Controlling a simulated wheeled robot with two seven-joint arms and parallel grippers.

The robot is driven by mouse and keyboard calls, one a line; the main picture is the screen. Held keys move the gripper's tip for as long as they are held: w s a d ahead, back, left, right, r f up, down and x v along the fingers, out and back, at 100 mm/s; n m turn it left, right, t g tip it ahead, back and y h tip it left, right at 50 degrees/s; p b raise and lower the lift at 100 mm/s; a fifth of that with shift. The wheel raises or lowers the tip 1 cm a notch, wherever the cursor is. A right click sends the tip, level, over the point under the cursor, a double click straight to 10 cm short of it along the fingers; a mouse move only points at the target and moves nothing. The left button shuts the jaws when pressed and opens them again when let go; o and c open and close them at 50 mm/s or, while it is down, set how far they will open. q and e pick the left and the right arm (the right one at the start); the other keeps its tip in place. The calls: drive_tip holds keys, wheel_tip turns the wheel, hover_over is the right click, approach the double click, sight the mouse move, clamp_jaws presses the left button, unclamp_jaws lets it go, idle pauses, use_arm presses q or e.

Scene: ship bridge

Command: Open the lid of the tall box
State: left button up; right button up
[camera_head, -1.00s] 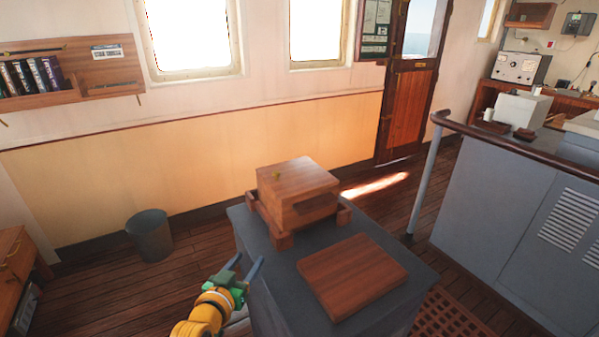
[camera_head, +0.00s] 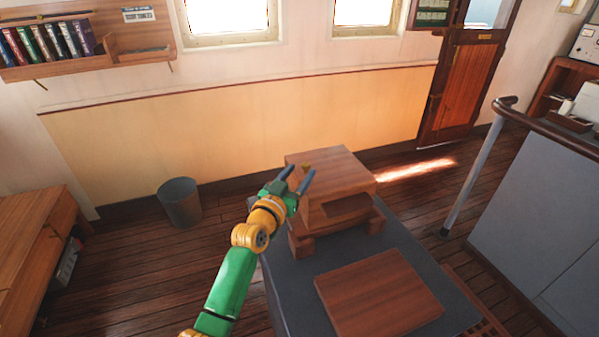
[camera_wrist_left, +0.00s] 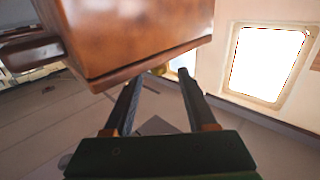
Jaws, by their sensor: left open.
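The tall box (camera_head: 345,172) is brown wood and stands in a low wooden frame on a grey pedestal. Its lid (camera_head: 335,160) looks shut, with a small brass knob (camera_head: 307,167) at its left side. My left gripper (camera_head: 297,176) is open and empty at the box's left side, with the knob seen close to its fingertips. In the left wrist view, the box (camera_wrist_left: 130,35) fills the upper left and the brass knob (camera_wrist_left: 160,70) shows just beyond and between the open fingers. I cannot tell whether the fingers touch it. My right gripper is not in view.
A flat wooden board (camera_head: 378,294) lies on the grey pedestal (camera_head: 290,290) in front of the box. A bin (camera_head: 180,203) stands on the floor at left. A railing (camera_head: 545,125) and grey cabinet are at right.

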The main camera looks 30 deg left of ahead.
use_arm(q)
drive_tip(key=shift+w, duration=0.2)
drive_tip(key=shift+s, duration=0.1)
drive_tip(key=shift+s+r, duration=0.1)
drive_tip(key=shift+c, duration=0.9)
clamp_jaws()
